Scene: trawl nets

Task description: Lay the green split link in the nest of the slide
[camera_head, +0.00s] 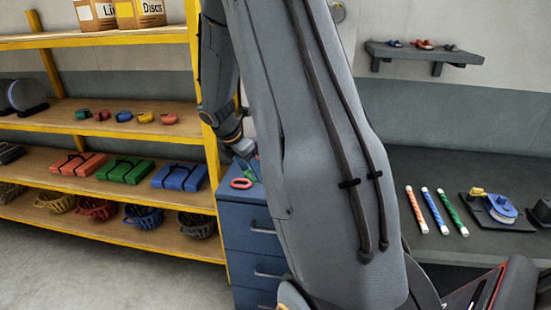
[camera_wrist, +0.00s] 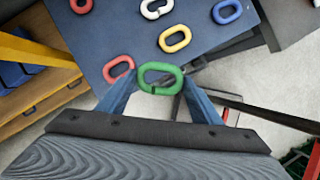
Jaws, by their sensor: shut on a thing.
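The green split link (camera_wrist: 143,82) is an oval ring held between the two blue fingers of my gripper (camera_wrist: 160,82) in the wrist view. It is above or near the edge of a dark blue top. In the head view my gripper (camera_head: 245,160) is small and partly hidden behind my arm, over the blue drawer cabinet (camera_head: 252,222). A dark plate (camera_head: 520,225) on the right bench carries a blue part (camera_head: 499,208) and a yellow knob (camera_head: 477,191). I cannot tell whether this is the slide, and no nest is clear.
On the blue top lie a white link (camera_wrist: 148,12), a blue link (camera_wrist: 217,14), a yellow link (camera_wrist: 165,42) and a red link (camera_wrist: 109,72). Several striped rods (camera_head: 433,211) lie on the grey bench (camera_head: 430,170). A yellow shelf rack (camera_head: 110,130) stands at left.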

